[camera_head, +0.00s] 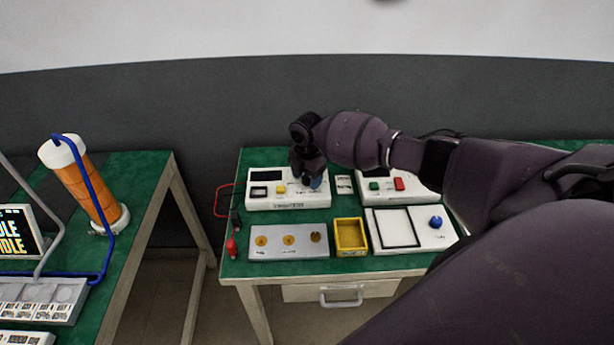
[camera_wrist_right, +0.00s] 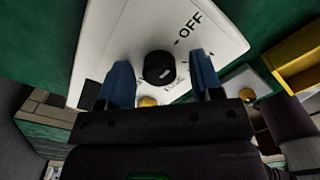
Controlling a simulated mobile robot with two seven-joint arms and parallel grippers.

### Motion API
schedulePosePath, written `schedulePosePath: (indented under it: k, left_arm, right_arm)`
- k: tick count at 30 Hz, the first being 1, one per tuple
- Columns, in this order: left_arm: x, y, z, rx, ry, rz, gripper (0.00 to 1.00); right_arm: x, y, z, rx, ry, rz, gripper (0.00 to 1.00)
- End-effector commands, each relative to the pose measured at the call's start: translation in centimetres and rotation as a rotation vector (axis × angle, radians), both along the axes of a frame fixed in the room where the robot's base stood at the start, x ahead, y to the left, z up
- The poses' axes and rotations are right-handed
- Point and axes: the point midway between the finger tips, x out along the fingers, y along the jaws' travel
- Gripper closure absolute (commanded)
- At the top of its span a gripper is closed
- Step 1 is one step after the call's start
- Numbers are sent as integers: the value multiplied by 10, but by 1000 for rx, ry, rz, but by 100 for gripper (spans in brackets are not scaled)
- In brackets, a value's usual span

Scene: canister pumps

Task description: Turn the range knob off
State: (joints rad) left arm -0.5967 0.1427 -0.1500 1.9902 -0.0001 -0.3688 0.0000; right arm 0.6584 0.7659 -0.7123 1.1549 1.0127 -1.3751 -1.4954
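The range knob (camera_wrist_right: 158,66) is a round black knob with a pale mark on its face, on a white panel box (camera_wrist_right: 118,38) printed with "OFF" beside it. In the head view this white box (camera_head: 262,202) stands at the back left of the green table, and my gripper hides the knob. My right gripper (camera_head: 308,182) is over the box's right end. In the right wrist view its blue fingers (camera_wrist_right: 162,82) stand open, one on each side of the knob, with a visible gap to it. My left gripper is not in view.
A grey plate with yellow discs (camera_head: 290,254), a yellow bin (camera_head: 351,249) and a white box with a blue knob (camera_head: 436,222) stand in front. A white box with green and red buttons (camera_head: 400,184) is to the right. A second table with an orange canister (camera_head: 85,190) stands left.

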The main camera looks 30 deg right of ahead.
Motion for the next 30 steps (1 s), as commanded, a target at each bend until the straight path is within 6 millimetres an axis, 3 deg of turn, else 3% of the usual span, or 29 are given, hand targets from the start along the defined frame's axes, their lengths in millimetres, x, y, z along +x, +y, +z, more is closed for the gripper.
schedulePosePath:
  k: [11,24,30]
  left_arm:
    - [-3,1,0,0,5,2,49]
    - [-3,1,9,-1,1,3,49]
    - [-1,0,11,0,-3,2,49]
  right_arm:
    - [1,0,9,0,-2,-1,41]
    - [1,0,83,0,-3,0,41]
    - [0,0,103,-1,-1,1,41]
